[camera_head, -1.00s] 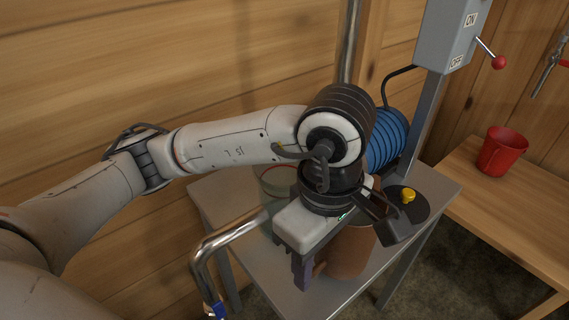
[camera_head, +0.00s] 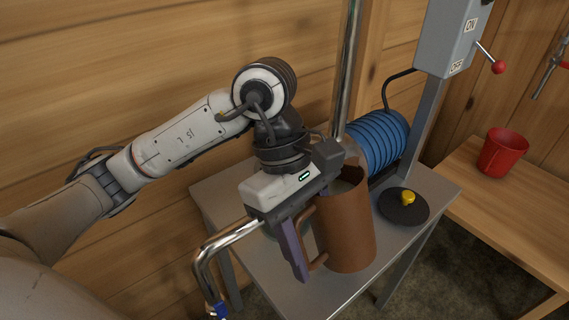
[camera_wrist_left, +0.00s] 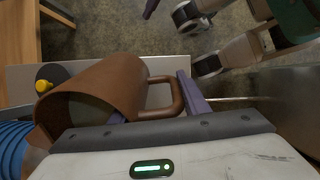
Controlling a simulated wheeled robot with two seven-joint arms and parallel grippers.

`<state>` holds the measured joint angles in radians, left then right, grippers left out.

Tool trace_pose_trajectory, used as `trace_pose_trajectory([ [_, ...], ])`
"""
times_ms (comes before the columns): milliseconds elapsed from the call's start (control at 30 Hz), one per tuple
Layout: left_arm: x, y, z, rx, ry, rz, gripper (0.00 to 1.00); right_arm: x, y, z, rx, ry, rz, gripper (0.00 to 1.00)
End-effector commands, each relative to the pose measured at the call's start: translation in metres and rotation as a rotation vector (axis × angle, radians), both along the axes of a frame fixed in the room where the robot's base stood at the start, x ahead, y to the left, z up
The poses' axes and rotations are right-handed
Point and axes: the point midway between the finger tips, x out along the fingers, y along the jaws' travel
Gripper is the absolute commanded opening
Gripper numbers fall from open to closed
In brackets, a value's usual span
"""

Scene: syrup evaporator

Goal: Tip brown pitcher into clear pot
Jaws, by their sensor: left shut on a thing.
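The brown pitcher (camera_head: 347,232) stands upright over the metal table in the head view. I cannot tell whether its base touches the tabletop. It also shows in the left wrist view (camera_wrist_left: 100,90), with its handle (camera_wrist_left: 176,92) between the purple fingers. My left gripper (camera_head: 306,250) is shut on that handle, on the pitcher's left side; in the left wrist view the gripper (camera_wrist_left: 158,108) spans it. The clear pot is almost wholly hidden behind my left gripper.
The metal table (camera_head: 400,240) carries a blue coil (camera_head: 378,143) and a black disc (camera_head: 402,208) with a yellow knob behind and right of the pitcher. A curved metal pipe (camera_head: 205,262) stands front left.

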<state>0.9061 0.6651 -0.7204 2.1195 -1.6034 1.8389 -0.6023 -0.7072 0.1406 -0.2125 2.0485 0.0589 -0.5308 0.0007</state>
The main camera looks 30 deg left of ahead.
Motion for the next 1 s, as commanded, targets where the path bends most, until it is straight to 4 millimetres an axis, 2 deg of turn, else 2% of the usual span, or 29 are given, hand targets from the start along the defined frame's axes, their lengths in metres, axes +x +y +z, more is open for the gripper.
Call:
trace_pose_trajectory([
  [33,0.002,0.001,0.011,-0.027,0.003,0.004,0.00,0.000,0.000,0.007,-0.001,0.000,-0.001,0.00],
  [100,0.002,0.002,0.016,-0.060,0.012,0.003,0.00,0.001,0.000,0.010,-0.001,-0.002,-0.002,0.00],
  [1000,0.003,0.007,0.033,-0.158,0.039,0.000,0.00,0.003,0.000,0.017,-0.004,-0.005,0.000,0.00],
])
